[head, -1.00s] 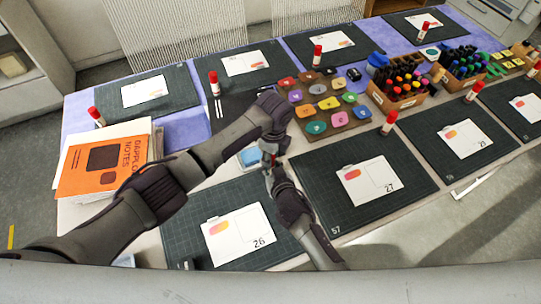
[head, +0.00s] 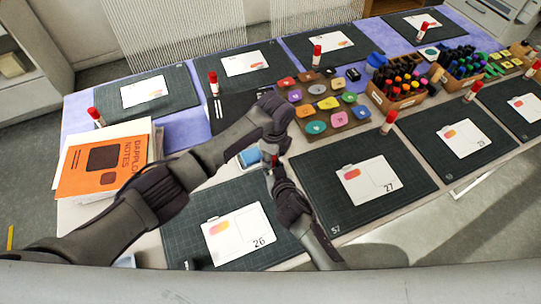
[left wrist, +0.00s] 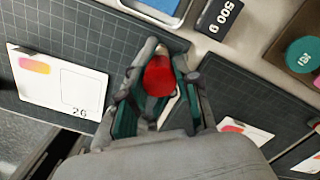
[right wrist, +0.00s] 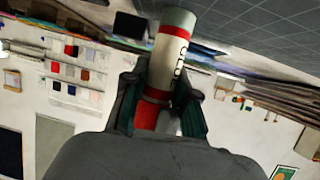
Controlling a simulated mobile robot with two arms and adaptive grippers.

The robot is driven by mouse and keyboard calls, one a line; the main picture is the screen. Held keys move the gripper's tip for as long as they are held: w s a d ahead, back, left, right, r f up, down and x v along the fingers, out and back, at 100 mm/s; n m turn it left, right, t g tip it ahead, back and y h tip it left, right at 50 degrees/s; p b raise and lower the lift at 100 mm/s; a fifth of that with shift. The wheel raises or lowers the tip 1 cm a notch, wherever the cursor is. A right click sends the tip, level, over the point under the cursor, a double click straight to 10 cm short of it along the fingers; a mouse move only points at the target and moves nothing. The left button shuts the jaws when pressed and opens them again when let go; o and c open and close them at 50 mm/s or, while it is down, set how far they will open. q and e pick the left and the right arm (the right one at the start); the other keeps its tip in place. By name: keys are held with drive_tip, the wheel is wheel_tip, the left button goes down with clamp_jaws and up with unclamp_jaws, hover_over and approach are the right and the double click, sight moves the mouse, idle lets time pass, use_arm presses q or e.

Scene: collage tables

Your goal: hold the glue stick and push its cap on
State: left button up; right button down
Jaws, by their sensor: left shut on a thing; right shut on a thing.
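My left gripper (head: 277,150) reaches in from the left over the near table, pointing down. In the left wrist view its fingers (left wrist: 163,62) are shut on the red cap (left wrist: 159,77). My right gripper (head: 274,171) is just below it, pointing up. In the right wrist view its fingers (right wrist: 161,88) are shut on the glue stick (right wrist: 170,55), which has a white lettered body, a grey-green end and red parts between the fingers. A little red shows between the two grippers in the head view. The fingers hide whether cap and stick touch or how far the cap is on.
Below the grippers lies a cutting mat with card 26 (head: 238,235); card 27 (head: 367,182) lies to the right. A blue tray (head: 249,157) and a dark 500 g block (left wrist: 219,17) are close by. An orange notes book (head: 101,166) lies left. Other glue sticks stand around the tables.

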use_arm(q)
drive_tip(key=shift+s+a+f, duration=0.15)
drive_tip(key=shift+a+f, duration=0.2)
drive_tip(key=shift+f, duration=0.25)
use_arm(e)
drive_tip(key=shift+a+r, duration=0.25)
drive_tip(key=shift+a, duration=0.05)
use_arm(q)
drive_tip(key=o, duration=0.5)
drive_tip(key=shift+o, duration=0.2)
drive_tip(key=shift+d, duration=0.2)
use_arm(e)
drive_tip(key=shift+d, duration=0.15)
use_arm(q)
drive_tip(key=shift+r, duration=0.25)
drive_tip(key=shift+d, duration=0.1)
drive_tip(key=shift+d+r, duration=0.1)
drive_tip(key=shift+r, duration=1.95)
use_arm(e)
drive_tip(key=shift+d+f, duration=0.1)
drive_tip(key=shift+f, duration=0.05)
use_arm(q)
drive_tip(key=c, duration=0.5)
drive_tip(key=shift+o, duration=0.2)
drive_tip(key=shift+f, duration=0.1)
